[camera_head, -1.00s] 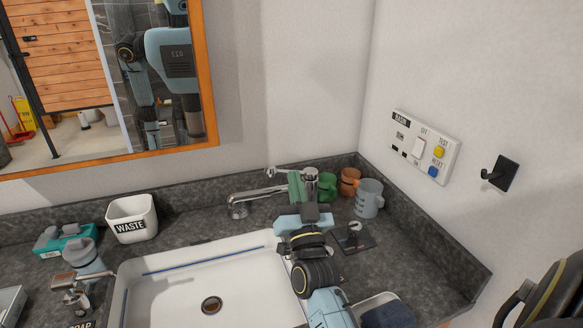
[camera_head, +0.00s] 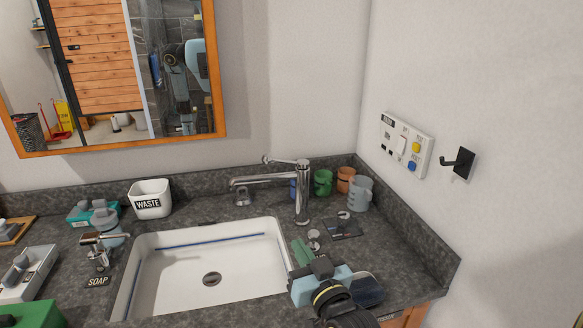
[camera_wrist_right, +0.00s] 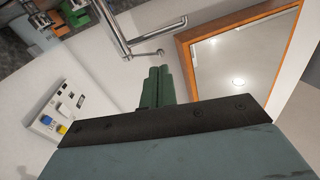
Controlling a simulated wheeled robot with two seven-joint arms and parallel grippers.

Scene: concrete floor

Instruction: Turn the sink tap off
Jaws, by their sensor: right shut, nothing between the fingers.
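The chrome sink tap (camera_head: 302,195) stands upright behind the right back corner of the white sink (camera_head: 128,285). Its spout points left over the basin, and I see no water under it. Its thin lever (camera_head: 284,161) lies on top, also pointing left. The tap (camera_wrist_right: 112,28) and lever (camera_wrist_right: 146,56) show upside down in the right wrist view. My right gripper (camera_head: 301,252), with green fingers, is over the sink's right edge, in front of the tap and apart from it. Its fingers (camera_wrist_right: 155,88) are together and empty. My left gripper is not in view.
Several mugs, including a green mug (camera_head: 323,183) and a grey mug (camera_head: 360,194), stand right of the tap. A white waste bin (camera_head: 150,199) and soap dispenser (camera_head: 98,258) are left. A switch panel (camera_head: 405,146) and black hook (camera_head: 461,163) are on the right wall.

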